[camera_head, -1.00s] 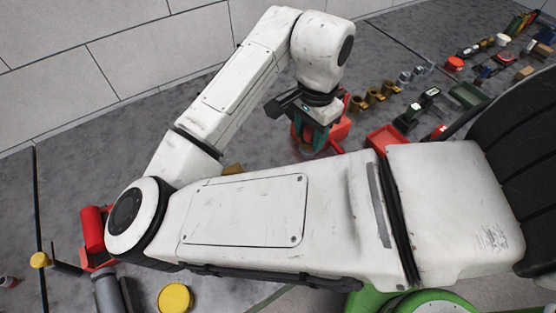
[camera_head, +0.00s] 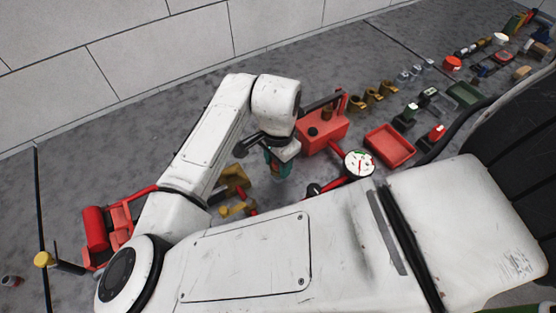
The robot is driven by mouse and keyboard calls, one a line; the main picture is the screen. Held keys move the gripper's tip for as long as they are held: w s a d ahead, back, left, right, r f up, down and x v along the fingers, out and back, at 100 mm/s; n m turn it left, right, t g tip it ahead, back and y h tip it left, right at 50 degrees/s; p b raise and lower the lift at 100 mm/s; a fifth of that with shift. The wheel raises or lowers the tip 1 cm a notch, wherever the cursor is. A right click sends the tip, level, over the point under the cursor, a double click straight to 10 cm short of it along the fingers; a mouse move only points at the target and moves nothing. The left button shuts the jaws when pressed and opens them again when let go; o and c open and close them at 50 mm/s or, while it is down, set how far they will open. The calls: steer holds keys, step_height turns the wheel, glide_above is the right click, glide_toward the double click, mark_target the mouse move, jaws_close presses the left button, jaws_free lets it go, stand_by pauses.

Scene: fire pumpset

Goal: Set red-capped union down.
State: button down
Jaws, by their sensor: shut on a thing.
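My gripper (camera_head: 279,165) hangs at the end of my bent arm, left of the picture's middle, above the grey floor. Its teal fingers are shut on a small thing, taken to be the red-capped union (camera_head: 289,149). A reddish part shows beside the fingers; most of the thing is hidden by the gripper and too small to make out. I cannot tell whether it touches the floor.
A red box-shaped unit (camera_head: 322,132) stands close right of my gripper, with a white-faced gauge (camera_head: 359,163) and a red tray (camera_head: 388,149) beyond. Yellow-brown parts (camera_head: 234,180) lie to the left. Several brass fittings (camera_head: 373,95) stand behind. Bare floor lies toward the wall.

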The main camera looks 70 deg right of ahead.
steer(key=c, duration=0.6)
jaws_free()
steer(key=shift+f, duration=0.1)
steer(key=shift+o, duration=0.2)
step_height(320, 180, up, 12)
steer(key=shift+b, duration=0.3)
